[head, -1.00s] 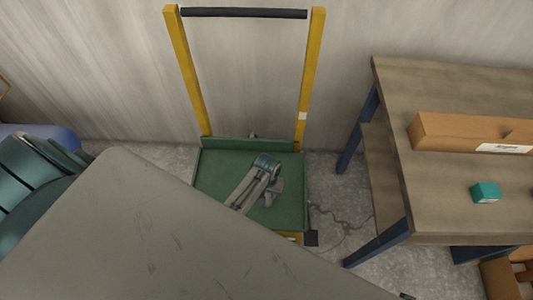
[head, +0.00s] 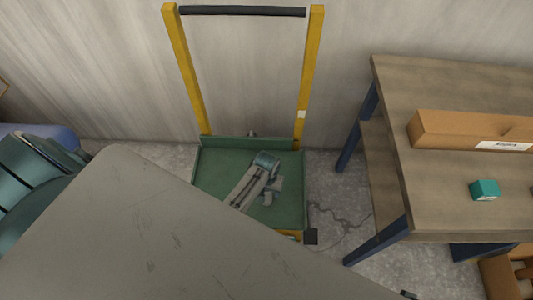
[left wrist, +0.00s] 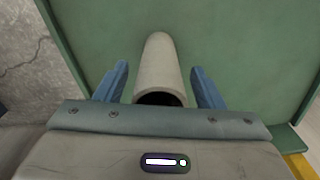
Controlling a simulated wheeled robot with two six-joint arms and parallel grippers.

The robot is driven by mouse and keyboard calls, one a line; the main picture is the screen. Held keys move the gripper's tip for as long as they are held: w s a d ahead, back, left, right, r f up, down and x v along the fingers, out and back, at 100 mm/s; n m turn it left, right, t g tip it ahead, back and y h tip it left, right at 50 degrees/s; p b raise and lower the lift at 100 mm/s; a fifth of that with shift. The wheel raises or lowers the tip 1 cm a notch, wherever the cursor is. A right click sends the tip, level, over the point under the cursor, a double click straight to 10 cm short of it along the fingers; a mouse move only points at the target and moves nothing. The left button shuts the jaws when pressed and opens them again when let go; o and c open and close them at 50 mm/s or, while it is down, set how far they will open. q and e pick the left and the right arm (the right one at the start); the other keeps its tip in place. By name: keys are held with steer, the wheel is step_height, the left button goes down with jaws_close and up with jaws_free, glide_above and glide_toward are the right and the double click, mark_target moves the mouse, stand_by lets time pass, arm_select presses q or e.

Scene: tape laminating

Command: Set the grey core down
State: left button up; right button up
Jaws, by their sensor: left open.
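The grey core (left wrist: 157,58) is a hollow tube. In the left wrist view it is over the green platform (left wrist: 240,50), with its dark open end toward my gripper. My left gripper (left wrist: 159,72) is open, with one blue finger on each side of the core and a visible gap on both sides. I cannot tell whether the core rests fully on the platform. In the head view my left arm reaches over the green platform (head: 215,175), and the gripper (head: 272,191) is small there; I cannot pick out the core clearly. My right gripper is not in view.
The platform belongs to a cart with a yellow frame (head: 312,75) and black handle (head: 240,11), against the wall. At right a wooden table (head: 450,205) holds a long cardboard box (head: 455,132) and a small teal box (head: 485,190). A cable (head: 345,220) lies on the floor.

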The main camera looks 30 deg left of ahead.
arm_select(q)
step_height(320, 180, up, 12)
steer(key=shift+f+p, duration=0.2)
steer(key=shift+p, duration=0.75)
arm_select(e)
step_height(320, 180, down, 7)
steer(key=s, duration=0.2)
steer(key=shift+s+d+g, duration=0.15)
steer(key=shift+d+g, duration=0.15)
arm_select(q)
steer(key=s+a+f+m+t, duration=0.1)
steer(key=s+a+f, duration=0.2)
steer(key=s, duration=0.6)
steer(key=s+a+f+m+t, duration=0.1)
steer(key=s+a+f+m, duration=0.1)
steer(key=s+a+f, duration=0.2)
steer(key=s+f, duration=0.3)
steer(key=s, duration=0.3)
steer(key=shift+f+y, duration=0.2)
steer(key=shift+y, duration=0.2)
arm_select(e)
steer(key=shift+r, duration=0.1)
